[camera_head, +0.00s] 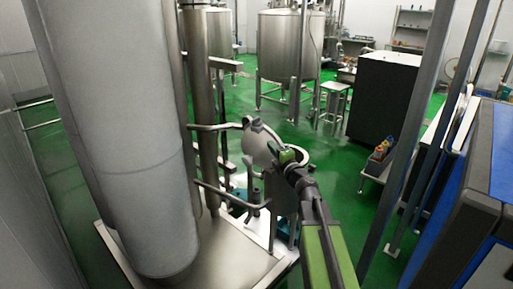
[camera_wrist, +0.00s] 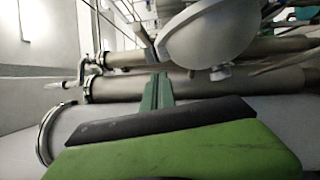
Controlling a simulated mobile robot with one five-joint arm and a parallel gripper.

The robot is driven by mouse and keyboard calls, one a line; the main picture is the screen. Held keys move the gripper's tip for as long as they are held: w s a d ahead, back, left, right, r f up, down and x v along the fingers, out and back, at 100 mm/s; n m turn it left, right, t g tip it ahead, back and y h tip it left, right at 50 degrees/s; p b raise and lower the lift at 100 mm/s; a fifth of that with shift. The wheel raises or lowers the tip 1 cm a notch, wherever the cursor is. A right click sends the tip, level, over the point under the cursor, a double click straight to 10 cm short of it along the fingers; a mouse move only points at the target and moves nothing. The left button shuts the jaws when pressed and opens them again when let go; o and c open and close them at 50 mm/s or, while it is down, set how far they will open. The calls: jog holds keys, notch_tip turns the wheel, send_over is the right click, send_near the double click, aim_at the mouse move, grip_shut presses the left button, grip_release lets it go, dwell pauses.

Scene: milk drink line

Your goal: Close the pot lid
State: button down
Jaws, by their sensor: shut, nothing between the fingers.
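The pot lid (camera_head: 257,146) is a round metal disc standing raised and tilted at the left side of the pot (camera_head: 284,205). A small dark knob or clamp shows at its top edge. In the wrist view the lid (camera_wrist: 212,34) is a large pale dome at the upper right. My gripper (camera_head: 282,157) is shut and empty, with its green tip over the pot, just right of the lid's face. I cannot tell whether it touches the lid. My arm hides part of the pot's mouth and right side.
A large grey cylinder (camera_head: 118,130) and metal pipes stand close on the left. A blue and grey cabinet (camera_head: 470,215) is at the right. A black cabinet (camera_head: 384,97) and a steel tank (camera_head: 288,48) stand farther back. Green floor (camera_head: 330,160) is free behind the pot.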

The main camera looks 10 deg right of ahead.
aim_at(258, 135)
jog(key=w+a+n+y, duration=0.1)
jog(key=w, duration=0.2)
jog(key=w+a+n+y+p, duration=0.1)
jog(key=w+a, duration=0.1)
jog(key=w, duration=0.1)
jog(key=w+a+n+g, duration=0.1)
jog(key=w, duration=0.3)
jog(key=shift+a+f+n+y, duration=0.1)
jog(key=shift+a+n+y, duration=0.1)
jog(key=shift+n+y, duration=0.15)
jog(key=shift+w+d, duration=0.3)
jog(key=shift+d, duration=0.2)
